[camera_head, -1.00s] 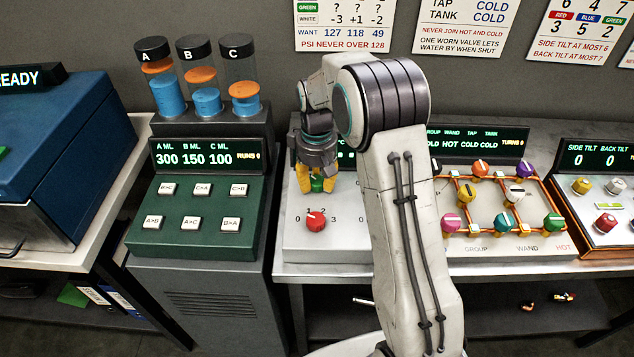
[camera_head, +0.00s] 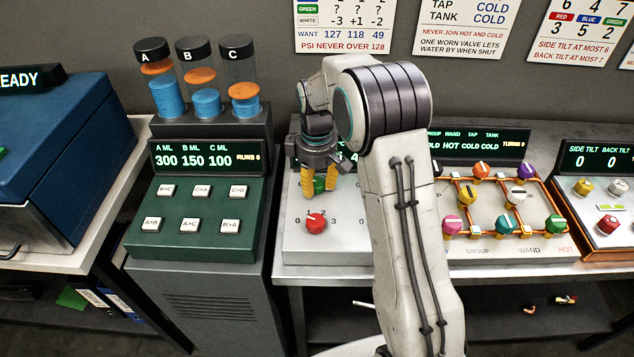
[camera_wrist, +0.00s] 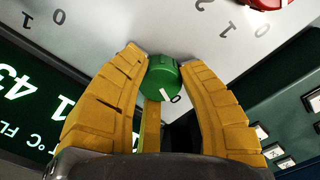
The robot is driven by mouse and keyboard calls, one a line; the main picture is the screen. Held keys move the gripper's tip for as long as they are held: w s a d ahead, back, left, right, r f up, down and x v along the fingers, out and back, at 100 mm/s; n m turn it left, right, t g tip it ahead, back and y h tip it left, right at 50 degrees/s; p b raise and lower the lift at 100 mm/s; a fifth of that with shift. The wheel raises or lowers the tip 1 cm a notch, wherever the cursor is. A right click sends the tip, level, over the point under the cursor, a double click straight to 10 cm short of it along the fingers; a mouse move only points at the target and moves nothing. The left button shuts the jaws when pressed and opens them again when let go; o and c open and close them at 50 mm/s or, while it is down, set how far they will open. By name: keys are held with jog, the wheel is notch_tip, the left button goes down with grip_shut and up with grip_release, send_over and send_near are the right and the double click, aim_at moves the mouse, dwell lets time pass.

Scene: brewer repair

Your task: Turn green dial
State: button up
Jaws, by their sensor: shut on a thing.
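The green dial (camera_head: 319,184) sits on the white panel (camera_head: 345,243), partly hidden by my yellow fingers in the head view. In the wrist view, the green dial (camera_wrist: 163,77) is between the fingertips, with a white mark at its lower edge. My gripper (camera_head: 319,190) points down at the panel and is shut around the dial. It also fills the wrist view (camera_wrist: 160,65), one finger on each side of the dial and a third behind.
A red dial (camera_head: 315,224) with numbers around it is just in front of the green one. The green button box (camera_head: 196,205) stands to the left. A pipe panel with several coloured knobs (camera_head: 520,222) lies to the right.

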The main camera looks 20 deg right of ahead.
aim_at(316, 181)
jog(key=o, duration=1.2)
jog(key=shift+w+r, duration=0.1)
notch_tip(316, 181, up, 12)
dwell(0.6)
